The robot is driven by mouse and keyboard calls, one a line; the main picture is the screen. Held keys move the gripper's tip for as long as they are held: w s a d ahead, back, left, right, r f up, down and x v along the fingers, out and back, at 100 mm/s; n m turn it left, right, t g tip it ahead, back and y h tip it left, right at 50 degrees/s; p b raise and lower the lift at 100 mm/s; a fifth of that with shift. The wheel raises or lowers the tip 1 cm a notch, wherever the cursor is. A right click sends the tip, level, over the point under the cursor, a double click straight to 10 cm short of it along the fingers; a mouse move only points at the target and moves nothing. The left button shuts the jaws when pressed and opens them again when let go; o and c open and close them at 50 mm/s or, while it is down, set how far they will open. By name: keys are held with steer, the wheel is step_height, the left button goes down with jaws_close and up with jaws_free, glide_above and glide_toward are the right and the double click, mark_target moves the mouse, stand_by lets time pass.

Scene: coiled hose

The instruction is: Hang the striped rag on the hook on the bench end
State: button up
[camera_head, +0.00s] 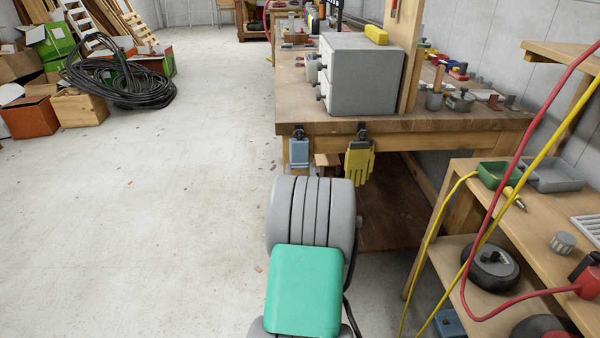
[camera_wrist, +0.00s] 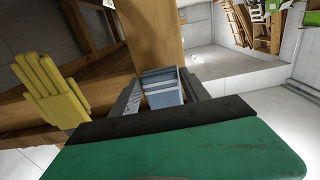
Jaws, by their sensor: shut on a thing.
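The striped rag is light blue with paler bands. In the wrist view the rag (camera_wrist: 161,88) sits between the two fingers of my gripper (camera_wrist: 162,77), which is shut on it. In the head view the rag (camera_head: 299,153) shows at the bench end, just below the left dark hook (camera_head: 299,132). I cannot tell whether the rag is on that hook or only in front of it. My own arm hides my gripper in the head view.
Yellow gloves (camera_head: 359,163) hang from a second hook (camera_head: 361,133) to the right, and they also show in the wrist view (camera_wrist: 50,92). The workbench (camera_head: 430,122) carries a grey drawer box (camera_head: 362,80). A shelf with hanging hoses stands at right.

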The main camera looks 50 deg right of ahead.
stand_by(0.3)
steer(key=o, duration=1.6)
steer(key=shift+c, duration=0.2)
steer(key=shift+s, duration=0.1)
steer(key=v, duration=0.8)
steer(key=w+a+r+n+y+p, duration=0.25)
steer(key=w+a+r+p, duration=0.2)
steer(key=a, duration=0.35)
steer(key=w+a+r+n+y+p, duration=0.2)
steer(key=w+a+r+y+p, duration=0.25)
steer(key=a, duration=0.35)
steer(key=w+a+r+n+y+p, duration=0.3)
steer(key=w+a+r+p, duration=0.15)
steer(key=a, duration=0.35)
steer(key=s+a+r+n+g+y+p, duration=0.1)
steer(key=s+a+r+p, duration=0.1)
steer(key=a+p, duration=0.15)
steer(key=s+a+r+g+y+p, duration=0.1)
steer(key=s+a+r+g+p, duration=0.1)
steer(key=a, duration=0.3)
steer(key=s+a+r+n+g+y+p, duration=0.1)
steer(key=s+a+p, duration=0.1)
steer(key=a, duration=0.2)
steer(key=s+a+r+g+p, duration=0.4)
steer(key=s+a, duration=0.4)
steer(key=s, duration=0.3)
steer(key=shift+s+r+g+y+p, duration=0.25)
steer(key=shift+r+p, duration=0.2)
steer(key=shift+r, duration=0.25)
